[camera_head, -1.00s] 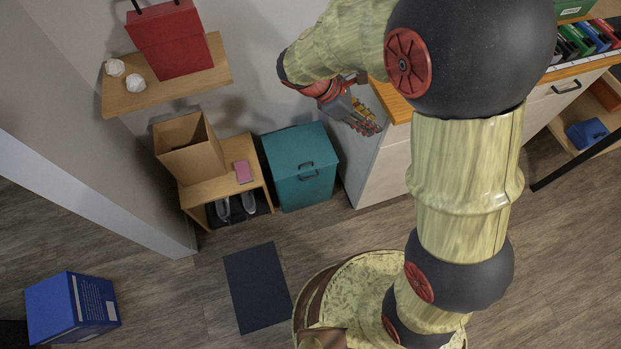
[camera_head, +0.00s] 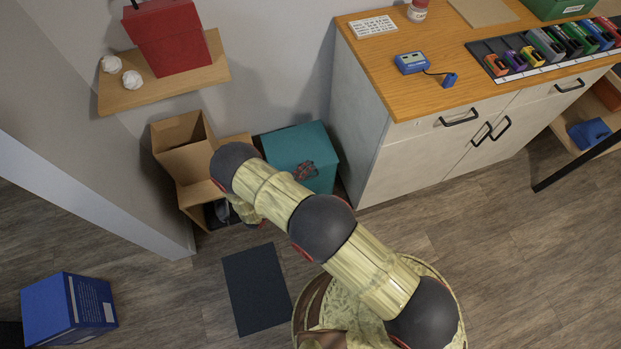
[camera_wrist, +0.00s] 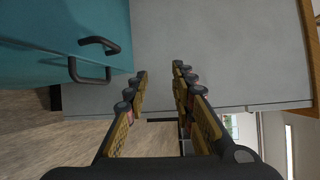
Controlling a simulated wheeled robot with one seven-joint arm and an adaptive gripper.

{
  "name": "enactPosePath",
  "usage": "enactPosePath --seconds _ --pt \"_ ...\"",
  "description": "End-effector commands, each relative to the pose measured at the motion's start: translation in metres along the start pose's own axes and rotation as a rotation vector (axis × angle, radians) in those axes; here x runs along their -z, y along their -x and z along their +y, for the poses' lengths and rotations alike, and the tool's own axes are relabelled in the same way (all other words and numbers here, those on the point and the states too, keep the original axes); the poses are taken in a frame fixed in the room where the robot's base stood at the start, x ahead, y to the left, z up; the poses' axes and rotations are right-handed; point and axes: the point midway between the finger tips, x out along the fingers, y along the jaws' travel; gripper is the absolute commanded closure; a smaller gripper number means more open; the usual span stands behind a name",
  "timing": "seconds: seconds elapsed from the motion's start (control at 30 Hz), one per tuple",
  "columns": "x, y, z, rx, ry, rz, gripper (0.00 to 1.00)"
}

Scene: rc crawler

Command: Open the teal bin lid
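The teal bin (camera_head: 300,145) stands on the floor between the low shelf and the cabinet, its lid shut on top. In the wrist view the teal bin (camera_wrist: 50,45) fills the upper left. It has a dark lid handle (camera_wrist: 99,43) and a second dark front handle (camera_wrist: 86,73) close by. My gripper (camera_wrist: 159,72) is open and empty, its fingers apart, to the right of both handles and touching neither.
The white cabinet (camera_head: 400,165) with a wooden top stands just right of the bin. A low shelf with an open cardboard box (camera_head: 180,135) stands to its left. A dark mat (camera_head: 257,290) and a blue box (camera_head: 68,307) are on the floor.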

Motion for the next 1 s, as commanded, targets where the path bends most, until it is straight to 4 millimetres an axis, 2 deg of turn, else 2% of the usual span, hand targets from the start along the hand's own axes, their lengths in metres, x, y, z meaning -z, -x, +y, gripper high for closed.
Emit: enactPosePath --seconds 0.03,0.1,0.2,0.3,0.47,0.8,1.0 --pt "0.008 0.005 0.026 0.004 0.076 -0.049 0.75" --pt "0.015 0.011 0.051 0.012 0.162 -0.108 0.75" --pt "0.023 0.018 0.079 0.021 0.254 -0.176 0.75" --pt "0.029 0.022 0.096 0.028 0.313 -0.218 0.75" --pt "0.031 0.019 0.106 0.034 0.347 -0.241 0.75" --pt "0.021 -0.029 0.106 0.033 0.344 -0.237 0.75" --pt "0.016 -0.048 0.106 0.033 0.346 -0.239 0.75"
